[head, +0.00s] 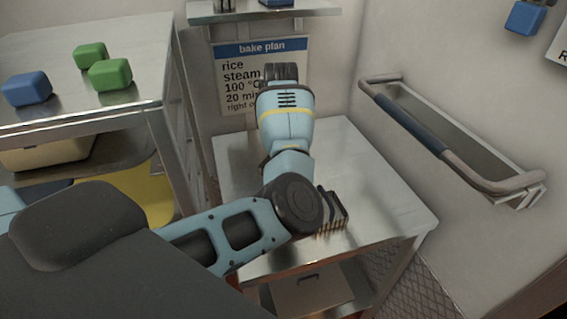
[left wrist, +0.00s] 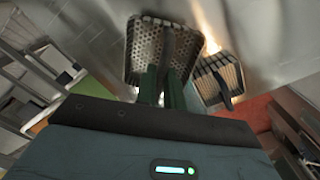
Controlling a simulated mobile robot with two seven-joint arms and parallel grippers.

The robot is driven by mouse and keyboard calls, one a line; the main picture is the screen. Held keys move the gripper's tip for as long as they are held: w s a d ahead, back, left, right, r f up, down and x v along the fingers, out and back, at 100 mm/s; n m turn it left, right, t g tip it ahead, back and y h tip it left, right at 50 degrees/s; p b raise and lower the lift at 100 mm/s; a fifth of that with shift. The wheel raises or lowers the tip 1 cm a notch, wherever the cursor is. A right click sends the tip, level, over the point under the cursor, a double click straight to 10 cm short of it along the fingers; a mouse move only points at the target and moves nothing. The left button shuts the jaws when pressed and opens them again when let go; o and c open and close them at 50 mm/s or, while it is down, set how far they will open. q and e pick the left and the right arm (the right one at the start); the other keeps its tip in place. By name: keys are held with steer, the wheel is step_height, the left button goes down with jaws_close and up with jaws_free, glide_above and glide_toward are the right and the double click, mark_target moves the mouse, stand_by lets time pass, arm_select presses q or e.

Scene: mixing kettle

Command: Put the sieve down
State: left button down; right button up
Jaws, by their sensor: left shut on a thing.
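The sieve (left wrist: 150,48), a grey metal pan full of small holes, shows in the left wrist view just beyond my left gripper (left wrist: 165,76). The green fingers of my left gripper are shut on its dark handle. In the head view my own arm hides the left gripper and the sieve. The gap between the sieve and the surface near it cannot be judged. My right gripper is in neither view.
A metal table (head: 385,205) stands under my arm, with clear room on its right. A steel counter (head: 130,45) holds blue and green blocks.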

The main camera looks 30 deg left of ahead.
arm_select(q)
steer(key=shift+f, duration=2.4)
steer(key=shift+f, duration=0.2)
steer(key=c, duration=1.5)
jaws_free()
step_height(320, 180, up, 12)
steer(key=shift+r, duration=0.15)
